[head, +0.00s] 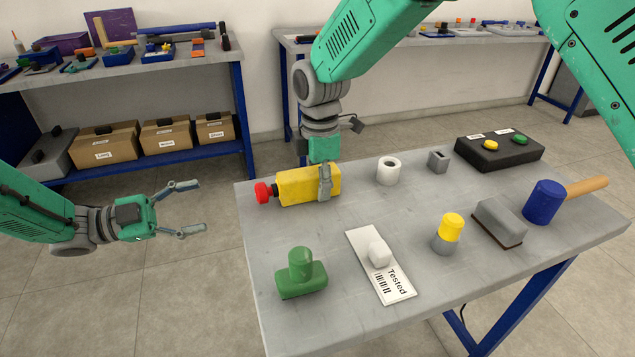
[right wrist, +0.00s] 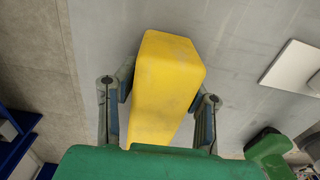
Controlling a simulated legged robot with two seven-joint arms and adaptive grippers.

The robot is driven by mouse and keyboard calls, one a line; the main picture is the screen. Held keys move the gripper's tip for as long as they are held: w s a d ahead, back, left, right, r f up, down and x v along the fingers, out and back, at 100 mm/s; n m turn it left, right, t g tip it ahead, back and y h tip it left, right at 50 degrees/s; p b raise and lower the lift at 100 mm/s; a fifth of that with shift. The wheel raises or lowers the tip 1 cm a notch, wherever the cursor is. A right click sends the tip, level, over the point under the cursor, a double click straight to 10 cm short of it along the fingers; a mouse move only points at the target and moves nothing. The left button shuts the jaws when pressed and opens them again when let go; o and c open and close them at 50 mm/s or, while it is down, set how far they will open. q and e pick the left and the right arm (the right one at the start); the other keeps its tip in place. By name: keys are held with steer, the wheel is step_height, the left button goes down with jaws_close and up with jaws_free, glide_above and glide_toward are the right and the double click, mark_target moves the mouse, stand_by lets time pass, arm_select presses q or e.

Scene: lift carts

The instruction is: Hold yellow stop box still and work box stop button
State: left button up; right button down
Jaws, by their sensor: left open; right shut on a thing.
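The yellow stop box (head: 296,187) lies on the grey table near its far left corner. Its red stop button (head: 264,192) points left, toward the table's left edge. My right gripper (head: 325,183) comes down from above and is shut on the box's right part. In the right wrist view its two fingers stand on either side of the yellow box (right wrist: 168,85); the red button is hidden there. My left gripper (head: 196,207) is open and empty, left of the table edge, with its fingers pointing right toward the button and a gap between them.
On the table (head: 330,225) are a green stamp-like object (head: 301,275), a "Tested" card (head: 393,283) with a white knob, a white roll (head: 388,171), a yellow-topped cylinder (head: 450,228), a grey block (head: 499,222), a blue-headed mallet (head: 545,201) and a black button box (head: 499,152).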

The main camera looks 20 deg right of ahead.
steer(key=shift+d+f, duration=0.1)
steer(key=shift+d, duration=0.45)
steer(key=c, duration=1)
jaws_free()
steer(key=shift+o, duration=0.4)
steer(key=shift+a, duration=0.1)
